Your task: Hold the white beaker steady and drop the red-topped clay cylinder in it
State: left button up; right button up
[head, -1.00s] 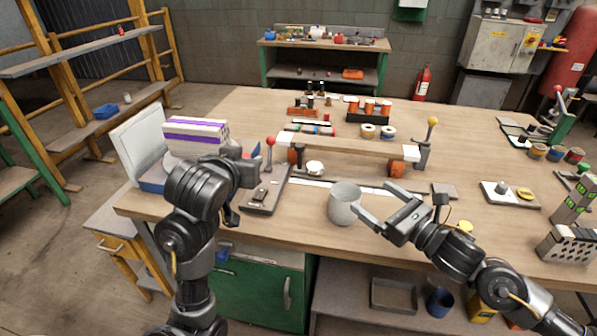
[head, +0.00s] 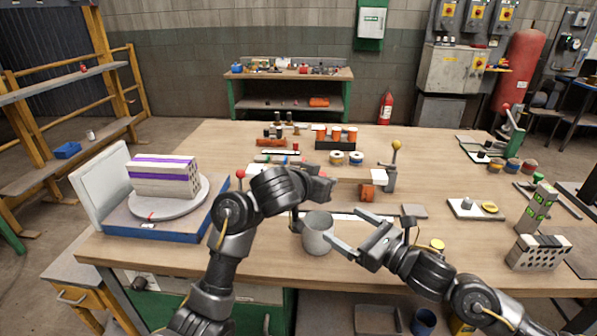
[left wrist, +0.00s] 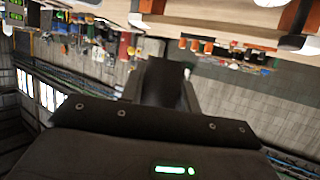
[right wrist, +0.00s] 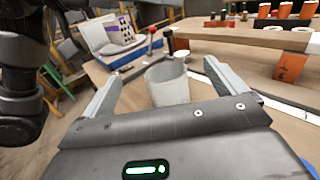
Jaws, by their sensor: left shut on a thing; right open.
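The white beaker (head: 318,236) stands upright near the front of the wooden table. My right gripper (head: 348,228) is open beside it; in the right wrist view the beaker (right wrist: 167,86) stands between the spread fingers, with gaps at the sides. My left gripper (head: 320,188) appears just above and behind the beaker's rim in the head view. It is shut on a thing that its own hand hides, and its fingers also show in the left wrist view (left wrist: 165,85). I cannot make out the red-topped clay cylinder.
A round turntable (head: 160,204) with a hollow brick (head: 165,178) stands at the left. A hollow block (head: 538,252) is at the front right.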

pick_arm(q)
jog(key=shift+s+d+r, duration=0.1)
jog(key=shift+d+r, duration=0.1)
jog(key=shift+d, duration=0.15)
pick_arm(e)
jog(key=shift+d+f, duration=0.1)
send_near(327, 250)
jog(key=w+a+r, duration=0.3)
jog(key=shift+w, duration=0.2)
pick_arm(q)
jog(key=shift+a, duration=0.15)
pick_arm(e)
jog(key=x, duration=0.6)
jog(key=shift+r, duration=0.15)
jog(key=shift+w+a+r, duration=0.1)
jog(key=shift+w+a, duration=0.4)
jog(key=shift+a, duration=0.05)
jog(key=c, duration=1.3)
pick_arm(q)
jog(key=shift+f, duration=2.25)
pick_arm(e)
jog(key=shift+o, duration=0.2)
